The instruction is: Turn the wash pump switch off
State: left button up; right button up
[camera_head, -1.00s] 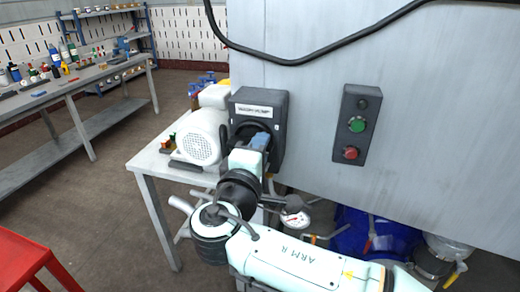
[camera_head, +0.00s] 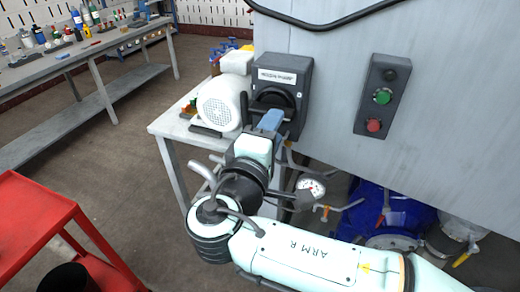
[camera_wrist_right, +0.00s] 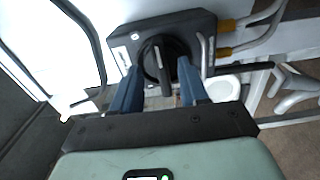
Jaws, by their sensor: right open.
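The wash pump switch (camera_head: 297,75) is a dark box with a white label on the grey wall panel. Its round black rotary knob (camera_head: 275,98) faces me. In the right wrist view the knob's bar handle (camera_wrist_right: 163,75) stands nearly upright, tilted slightly. My right gripper (camera_head: 270,121) is in front of the switch's lower part, with its blue fingers pointing at the knob. In the right wrist view the right gripper (camera_wrist_right: 159,68) is open, one finger on each side of the handle, with gaps visible. Contact depth cannot be told. My left gripper is out of view.
A control box (camera_head: 378,97) with green and red buttons is right of the switch. A white motor (camera_head: 222,103) sits on a small table to the left. A gauge (camera_head: 311,188) and pipes are below. A red cart (camera_head: 35,225) stands at lower left.

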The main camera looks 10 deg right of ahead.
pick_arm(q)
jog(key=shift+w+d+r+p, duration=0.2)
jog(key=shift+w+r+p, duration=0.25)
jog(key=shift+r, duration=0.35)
pick_arm(e)
jog(key=v, duration=0.7)
jog(key=shift+s+a, duration=0.2)
jog(key=shift+s, duration=0.1)
